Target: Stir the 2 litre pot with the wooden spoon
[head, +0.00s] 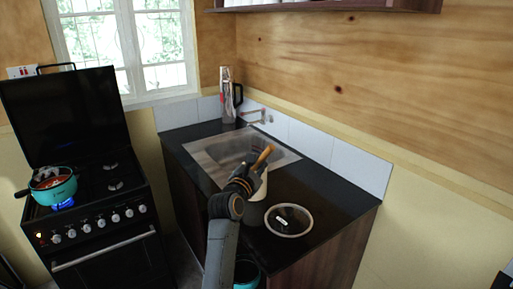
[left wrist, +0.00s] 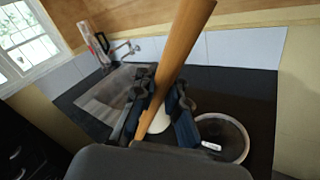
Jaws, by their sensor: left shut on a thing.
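A teal pot (head: 52,187) with reddish contents sits on the left front burner of the stove, with a blue flame under it. My left gripper (head: 246,178) is over the dark counter beside the sink, well to the right of the pot. It is shut on the wooden spoon (head: 263,157), which sticks up between the fingers. In the left wrist view the spoon (left wrist: 177,60) runs up between the fingers (left wrist: 163,108) and past the top edge. A pale container (head: 261,190) is partly hidden behind the gripper. My right gripper is not in view.
A round glass lid (head: 289,220) lies on the counter to the right of the gripper. The sink (head: 222,157), tap (head: 258,117) and a tall container (head: 228,96) are behind. Another teal vessel (head: 247,272) shows low in front. The stove (head: 108,222) has its lid raised.

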